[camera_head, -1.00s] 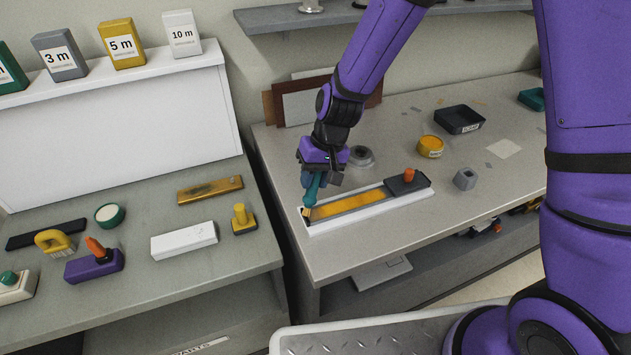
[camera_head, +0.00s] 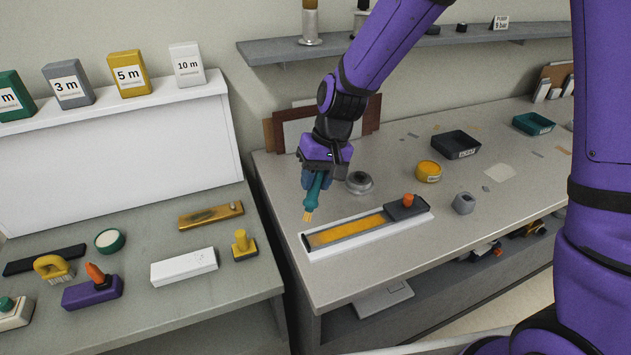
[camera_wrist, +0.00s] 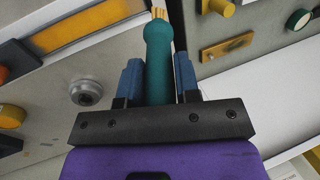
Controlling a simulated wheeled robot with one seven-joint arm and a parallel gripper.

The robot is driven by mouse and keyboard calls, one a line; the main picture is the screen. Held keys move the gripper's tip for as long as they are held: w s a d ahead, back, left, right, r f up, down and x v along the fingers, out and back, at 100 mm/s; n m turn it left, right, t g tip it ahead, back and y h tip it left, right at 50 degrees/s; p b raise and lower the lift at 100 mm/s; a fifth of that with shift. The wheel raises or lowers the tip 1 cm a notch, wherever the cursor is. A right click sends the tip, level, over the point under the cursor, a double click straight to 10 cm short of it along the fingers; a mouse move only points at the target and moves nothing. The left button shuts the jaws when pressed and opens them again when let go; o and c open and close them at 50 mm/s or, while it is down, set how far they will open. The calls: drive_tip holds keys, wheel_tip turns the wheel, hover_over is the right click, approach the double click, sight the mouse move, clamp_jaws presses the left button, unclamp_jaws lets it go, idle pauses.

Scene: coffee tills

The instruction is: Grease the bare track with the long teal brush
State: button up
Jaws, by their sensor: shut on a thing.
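My gripper (camera_head: 316,180) is shut on the teal brush (camera_head: 314,194), with its yellow bristles pointing down. The brush is held above the left end of the track (camera_head: 345,231), and the bristles look clear of it. The track is a grey channel on a white base, coated amber along most of its visible length. A dark block with an orange knob (camera_head: 407,203) sits at its right end. In the wrist view the brush handle (camera_wrist: 159,70) is between the two blue fingers, and the amber-coated track (camera_wrist: 75,32) is at upper left.
A yellow tin (camera_head: 428,171), a round metal piece (camera_head: 359,182), a grey nut-like block (camera_head: 463,203) and a dark tray (camera_head: 456,144) stand on the same bench. The left bench (camera_head: 140,235) holds several tools. A gap separates the benches.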

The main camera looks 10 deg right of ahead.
idle(0.6)
drive_tip(key=shift+f, duration=0.5)
drive_tip(key=shift+r, duration=0.1)
